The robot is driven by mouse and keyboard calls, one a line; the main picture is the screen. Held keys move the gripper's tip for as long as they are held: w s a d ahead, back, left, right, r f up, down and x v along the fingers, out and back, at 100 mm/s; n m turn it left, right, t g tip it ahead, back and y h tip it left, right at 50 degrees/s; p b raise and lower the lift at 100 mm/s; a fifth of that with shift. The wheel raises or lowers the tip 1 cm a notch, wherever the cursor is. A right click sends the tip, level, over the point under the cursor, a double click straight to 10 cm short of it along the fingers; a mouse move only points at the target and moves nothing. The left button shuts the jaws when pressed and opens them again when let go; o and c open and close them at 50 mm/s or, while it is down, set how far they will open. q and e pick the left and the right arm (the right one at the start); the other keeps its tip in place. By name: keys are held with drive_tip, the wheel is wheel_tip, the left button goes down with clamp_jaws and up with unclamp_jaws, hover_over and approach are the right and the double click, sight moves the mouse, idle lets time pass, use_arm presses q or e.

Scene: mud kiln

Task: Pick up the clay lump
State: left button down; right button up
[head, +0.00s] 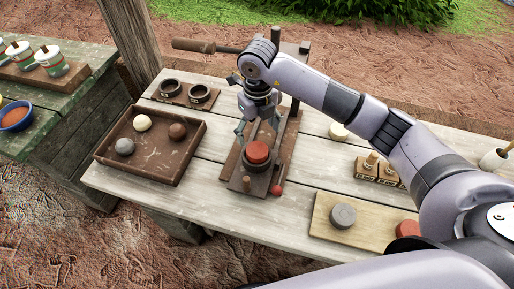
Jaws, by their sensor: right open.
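Three round clay lumps lie in a brown wooden tray (155,168) left of the middle: a cream lump (142,122), a dark brown lump (177,131) and a grey lump (125,146). A red clay piece (257,152) sits on the wooden press-like stand (231,163) at the centre. My right gripper (257,127) points down with its fingers apart, just behind and above the red piece, with nothing seen in it. Its fingers partly hide the stand. My left gripper is out of view.
A round-holed rack (186,94) stands behind the tray. A board (325,226) with a grey disc (343,216) and a red disc (407,228) lies at front right. Small stamps (367,168) stand at right, partly behind my arm. A side table with bottles (52,61) is at left.

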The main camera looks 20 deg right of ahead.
sight(257, 149)
wheel_tip(257, 149, down, 3)
drive_tip(key=shift+r, duration=0.2)
drive_tip(key=shift+s+f+p, duration=0.1)
drive_tip(key=shift+f+p, duration=0.2)
drive_tip(key=shift+p, duration=0.2)
wheel_tip(257, 149, down, 4)
drive_tip(key=shift+a+r+p, duration=0.15)
drive_tip(key=shift+r+p, duration=0.05)
drive_tip(key=shift+p, duration=0.75)
drive_tip(key=shift+f, duration=0.55)
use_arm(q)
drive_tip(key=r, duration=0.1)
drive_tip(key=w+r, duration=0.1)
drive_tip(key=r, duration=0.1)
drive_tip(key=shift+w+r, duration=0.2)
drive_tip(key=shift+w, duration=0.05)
use_arm(e)
drive_tip(key=shift+c, duration=0.5)
